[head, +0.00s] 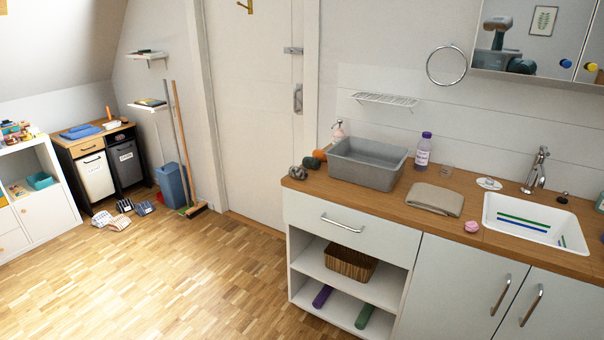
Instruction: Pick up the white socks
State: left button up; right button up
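Several small folded cloth items lie on the wooden floor at the left, in front of the two laundry bins. Two are mostly white, a white one with reddish marks (101,219) and another white one (120,222) beside it. Two darker blue striped ones, a left one (124,205) and a right one (144,208), lie just behind and to the right. They look like pairs of socks, but they are too small to tell for sure. Neither of my grippers is in view.
A white bin (95,176) and a dark bin (127,163) stand under a wooden top behind the cloths. A blue bucket (172,186) and a broom (193,209) stand to their right. The wood floor (170,275) in front is clear. A sink counter (300,184) fills the right.

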aim_at(299, 172)
jog(key=i+l+z, duration=0.15)
jog(key=i+l, duration=0.85)
jog(key=i+j, duration=0.05)
